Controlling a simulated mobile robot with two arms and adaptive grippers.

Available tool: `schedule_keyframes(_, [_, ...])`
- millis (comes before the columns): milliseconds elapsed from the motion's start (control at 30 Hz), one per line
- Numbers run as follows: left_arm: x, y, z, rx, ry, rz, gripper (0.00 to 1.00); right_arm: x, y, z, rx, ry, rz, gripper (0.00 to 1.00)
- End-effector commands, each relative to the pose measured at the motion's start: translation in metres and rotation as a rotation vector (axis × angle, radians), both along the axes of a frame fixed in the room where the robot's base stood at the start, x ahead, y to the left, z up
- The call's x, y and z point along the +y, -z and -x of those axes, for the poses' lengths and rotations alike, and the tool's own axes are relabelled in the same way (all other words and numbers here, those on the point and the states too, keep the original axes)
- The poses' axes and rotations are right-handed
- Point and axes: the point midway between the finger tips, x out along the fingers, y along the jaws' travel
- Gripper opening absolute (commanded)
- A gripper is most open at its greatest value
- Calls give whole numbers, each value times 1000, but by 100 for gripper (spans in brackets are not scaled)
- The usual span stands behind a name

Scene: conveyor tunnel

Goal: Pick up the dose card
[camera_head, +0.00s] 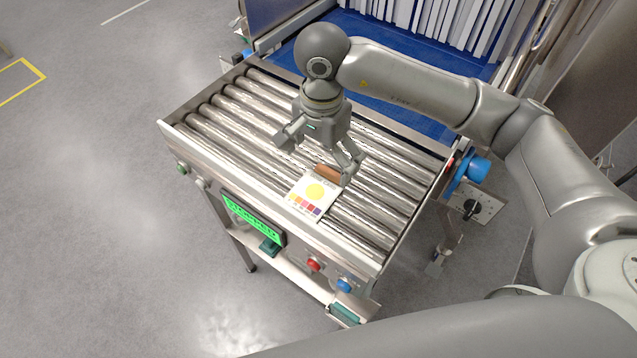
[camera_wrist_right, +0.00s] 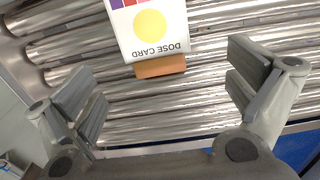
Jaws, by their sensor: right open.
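The dose card (camera_head: 314,196) is a white card with a yellow disc and a strip of colored squares. It lies on the metal rollers near the conveyor's front edge, with a brown-orange block (camera_head: 328,172) at its far end. The right wrist view shows the card (camera_wrist_right: 149,28) upside down at the top, with the block (camera_wrist_right: 160,66) at its lower edge. My right gripper (camera_head: 318,163) is open and empty above the rollers; in the wrist view its fingers (camera_wrist_right: 165,95) are spread wide, with the block between and ahead of them. My left gripper is not in view.
The roller conveyor (camera_head: 232,133) has a front panel with a green display (camera_head: 252,219), a red button (camera_head: 314,264) and a blue button (camera_head: 344,285). A blue belt (camera_head: 385,40) and white strip curtain (camera_head: 440,22) lie behind. Rollers left of the card are clear.

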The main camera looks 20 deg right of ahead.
Motion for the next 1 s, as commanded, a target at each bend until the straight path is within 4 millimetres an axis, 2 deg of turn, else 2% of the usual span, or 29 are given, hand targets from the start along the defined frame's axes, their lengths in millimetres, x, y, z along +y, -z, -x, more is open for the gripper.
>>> schedule_keyframes(300, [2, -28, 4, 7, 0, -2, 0, -7, 28, 4, 5, 1, 3, 100])
schedule_keyframes(500, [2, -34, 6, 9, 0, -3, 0, -6, 49, 3, 3, 0, 1, 100])
schedule_keyframes(733, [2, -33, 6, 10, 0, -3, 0, -6, 52, 2, 0, 0, 1, 100])
schedule_keyframes(767, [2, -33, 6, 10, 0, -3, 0, -6, 52, 2, 0, 0, 1, 99])
schedule_keyframes(1000, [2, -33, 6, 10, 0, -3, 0, -6, 51, 2, 1, 0, 1, 68])
